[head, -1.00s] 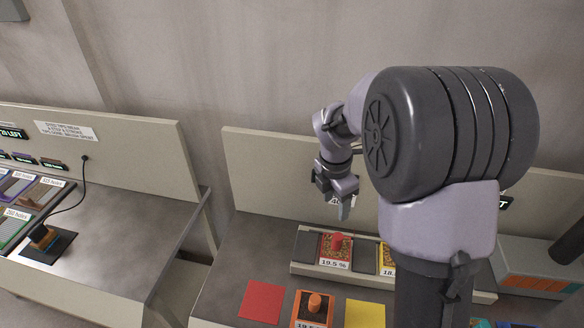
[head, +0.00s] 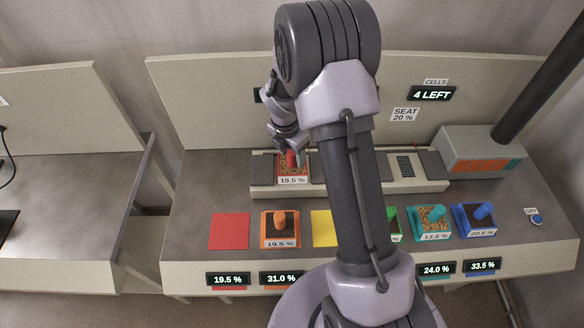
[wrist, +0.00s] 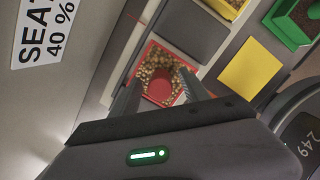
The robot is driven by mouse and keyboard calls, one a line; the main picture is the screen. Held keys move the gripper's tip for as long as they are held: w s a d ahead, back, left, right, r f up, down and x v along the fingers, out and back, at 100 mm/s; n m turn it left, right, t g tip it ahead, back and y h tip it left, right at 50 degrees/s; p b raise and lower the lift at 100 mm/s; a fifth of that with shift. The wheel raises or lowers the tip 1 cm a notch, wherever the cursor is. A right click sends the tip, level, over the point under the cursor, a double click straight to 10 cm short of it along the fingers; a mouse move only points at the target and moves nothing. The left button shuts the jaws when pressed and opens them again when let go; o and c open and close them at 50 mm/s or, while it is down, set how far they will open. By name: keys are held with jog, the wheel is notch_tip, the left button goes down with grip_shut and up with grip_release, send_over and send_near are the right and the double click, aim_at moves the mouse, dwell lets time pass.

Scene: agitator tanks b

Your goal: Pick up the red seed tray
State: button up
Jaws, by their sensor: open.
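The red seed tray (head: 292,176) sits in the left slot of the long raised rack on the bench, with a "19.5 %" label on its front and a red knob on top. In the wrist view the red tray (wrist: 151,52) holds tan seeds and lies beyond the fingertips. My gripper (head: 288,150) is above the tray at its knob. In the wrist view my gripper (wrist: 159,88) is open, with one finger on each side of the red knob. Whether the fingers touch the knob cannot be told.
The rack (head: 330,187) has other slots, partly hidden by my arm. Red (head: 229,231) and yellow (head: 322,228) squares lie in front, with an orange tray (head: 280,229) between them. Teal (head: 432,221) and blue (head: 475,219) trays stand right. The back panel rises close behind.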

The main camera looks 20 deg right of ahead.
jog(key=shift+r, duration=0.1)
jog(key=shift+c, duration=0.4)
grip_shut()
dwell(0.8)
